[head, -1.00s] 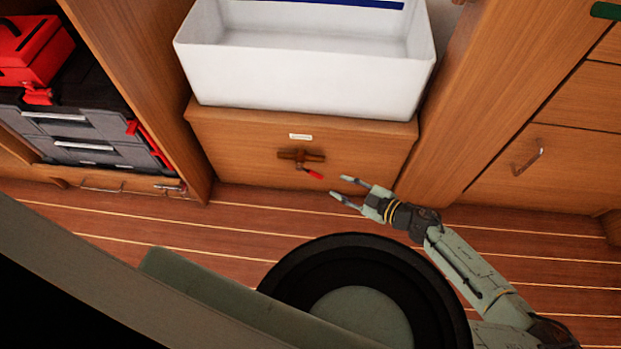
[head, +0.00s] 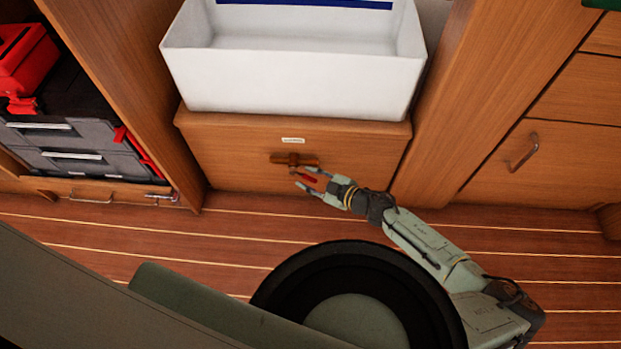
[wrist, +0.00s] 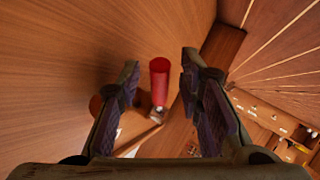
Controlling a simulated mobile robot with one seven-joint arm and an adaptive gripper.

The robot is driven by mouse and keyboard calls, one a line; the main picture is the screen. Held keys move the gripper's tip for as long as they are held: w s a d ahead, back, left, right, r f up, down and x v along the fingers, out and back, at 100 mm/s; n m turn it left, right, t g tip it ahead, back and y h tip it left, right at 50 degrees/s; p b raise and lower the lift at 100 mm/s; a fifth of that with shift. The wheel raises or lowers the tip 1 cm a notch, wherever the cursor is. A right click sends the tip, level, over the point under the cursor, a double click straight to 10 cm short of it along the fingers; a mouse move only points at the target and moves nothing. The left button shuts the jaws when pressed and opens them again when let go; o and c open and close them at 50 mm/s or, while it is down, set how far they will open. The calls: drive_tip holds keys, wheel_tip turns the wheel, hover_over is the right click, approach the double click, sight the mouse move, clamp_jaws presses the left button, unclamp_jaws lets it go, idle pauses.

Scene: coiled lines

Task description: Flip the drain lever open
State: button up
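The drain lever has a red handle (wrist: 159,80) that shows between my gripper's two fingers in the wrist view. In the head view the red handle (head: 309,178) is partly covered by my gripper (head: 301,180). The handle joins a brown pipe fitting (head: 294,159) on the front of the wooden box. The fitting is mostly hidden in the wrist view. My gripper (wrist: 160,85) is open, with a finger on either side of the handle and a visible gap to each.
A white bin (head: 290,80) stands on the wooden box (head: 230,150), above the fitting. A small white label (head: 293,140) is on the box front. Red and grey toolboxes (head: 70,140) fill the left shelf. Wooden drawers (head: 540,150) are at the right. The striped floor in front has free room.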

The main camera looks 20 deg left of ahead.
drive_tip(key=shift+c, duration=0.4)
clamp_jaws()
idle(0.4)
